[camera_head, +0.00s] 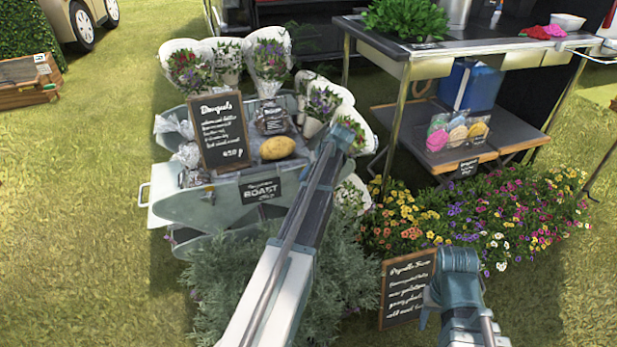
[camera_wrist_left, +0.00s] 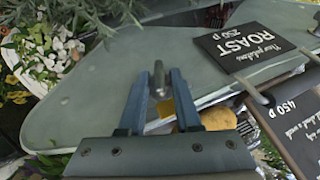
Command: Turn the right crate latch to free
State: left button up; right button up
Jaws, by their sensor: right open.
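The crate is a pale grey-green metal box (camera_head: 225,205) under the bouquets, with a "Roast" sign on its front. Its smooth panel (camera_wrist_left: 95,90) fills much of the left wrist view. A short metal latch pin (camera_wrist_left: 158,78) stands out from this panel. My left gripper (camera_wrist_left: 159,76) has its two fingers apart, one on either side of the pin. A gap seems to show on each side. In the head view my left arm covers the crate's right end, hiding the latch and the left gripper. My right gripper (camera_head: 430,312) is low on the right, partly hidden by its arm.
A bouquets board (camera_head: 218,130) and a yellow potato (camera_head: 277,148) are on top of the crate. Flower beds (camera_head: 470,225) and a small chalkboard (camera_head: 406,288) stand at right. Grass lies open at left.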

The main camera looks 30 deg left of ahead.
pick_arm(q)
grip_shut()
jog(key=shift+s, duration=0.1)
jog(key=shift+s+r+t+p, duration=0.15)
jog(key=shift+t+p, duration=0.15)
jog(key=shift+p, duration=0.05)
jog(key=shift+a+t+h, duration=0.1)
jog(key=shift+t+h, duration=0.3)
jog(key=shift+h, duration=0.2)
jog(key=shift+n+t+h, duration=0.4)
jog(key=shift+t+h, duration=0.3)
